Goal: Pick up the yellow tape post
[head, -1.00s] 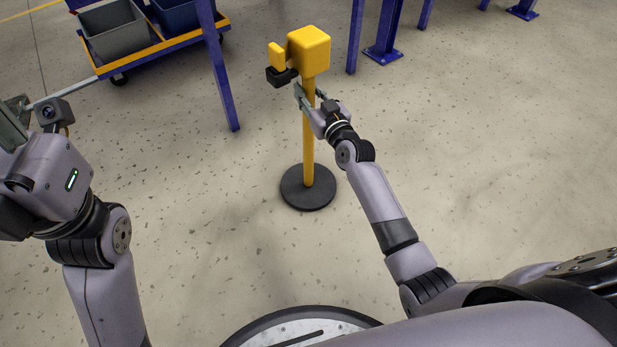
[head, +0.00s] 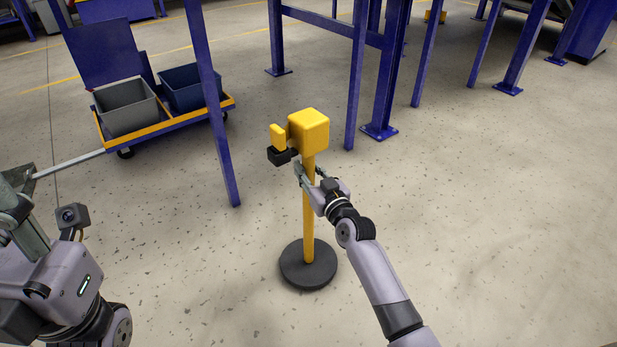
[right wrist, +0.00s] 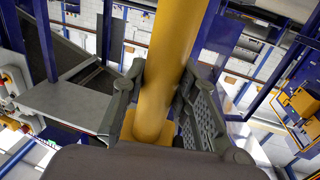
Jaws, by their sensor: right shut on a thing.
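The yellow tape post (head: 308,225) stands upright in the middle of the head view, with a yellow box head, a small yellow piece in a black holder at its left, and a round dark base (head: 309,270). I cannot tell whether the base touches the floor. My right gripper (head: 308,178) is shut on the pole just below the head. In the right wrist view the pole (right wrist: 165,70) runs between its two fingers (right wrist: 155,112). My left gripper (head: 20,195) is at the left edge, away from the post and partly cut off; its jaws do not show clearly.
A blue cart with a yellow-edged deck (head: 172,120) carries a grey bin (head: 125,108) and a dark blue bin (head: 188,88) at the left. Blue steel legs (head: 212,110) stand behind the post on both sides. The speckled floor (head: 480,200) at the right is clear.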

